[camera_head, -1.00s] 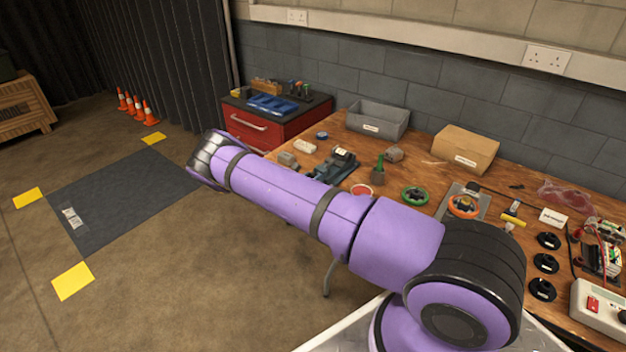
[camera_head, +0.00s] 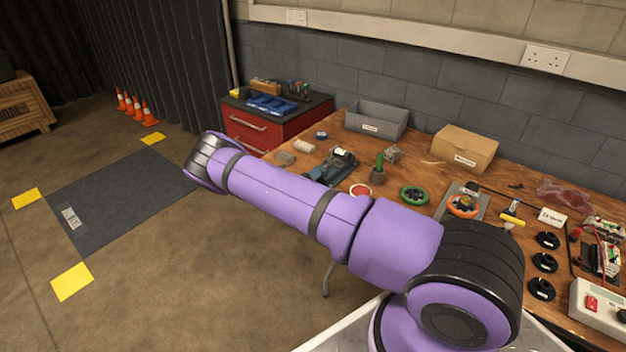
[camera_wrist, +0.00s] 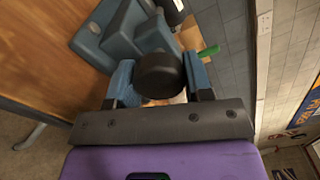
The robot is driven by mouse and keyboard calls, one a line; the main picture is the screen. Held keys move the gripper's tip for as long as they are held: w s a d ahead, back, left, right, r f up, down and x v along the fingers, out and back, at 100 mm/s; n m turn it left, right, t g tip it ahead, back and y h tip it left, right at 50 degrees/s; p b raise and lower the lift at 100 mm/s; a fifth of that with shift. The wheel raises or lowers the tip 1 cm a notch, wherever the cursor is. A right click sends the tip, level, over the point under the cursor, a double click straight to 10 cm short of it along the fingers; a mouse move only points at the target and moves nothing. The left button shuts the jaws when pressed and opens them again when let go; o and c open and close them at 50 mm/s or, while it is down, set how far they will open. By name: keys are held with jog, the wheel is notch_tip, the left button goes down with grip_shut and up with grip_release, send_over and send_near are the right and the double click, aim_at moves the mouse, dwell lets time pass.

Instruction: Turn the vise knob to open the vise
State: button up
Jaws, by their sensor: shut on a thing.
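The vise (camera_wrist: 112,34) is a blue-grey body on the wooden workbench, at the upper left of the wrist view. It also shows in the head view (camera_head: 328,170), behind my arm. The black round vise knob (camera_wrist: 160,68) faces the wrist camera. My gripper (camera_wrist: 159,82) has one finger on each side of the knob and is shut on it. The knob covers part of the vise behind it, so the gap between the vise jaws cannot be told. In the head view my arm hides the gripper and the knob.
The workbench (camera_head: 425,172) carries a grey bin (camera_head: 376,120), a cardboard box (camera_head: 465,148), a green valve wheel (camera_head: 414,194) and an orange valve wheel (camera_head: 463,205). A red drawer cabinet (camera_head: 262,125) stands at its far left end. The floor left of the bench is open.

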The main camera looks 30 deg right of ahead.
jog(key=n, duration=0.6)
jog(key=shift+r, duration=0.1)
jog(key=n, duration=0.5)
jog(key=shift+a+n, duration=0.1)
jog(key=shift+n, duration=0.3)
jog(key=o, duration=0.9)
jog(key=shift+r, duration=0.1)
jog(key=v, duration=1)
jog(key=shift+s+a, duration=0.15)
jog(key=shift+a, duration=0.2)
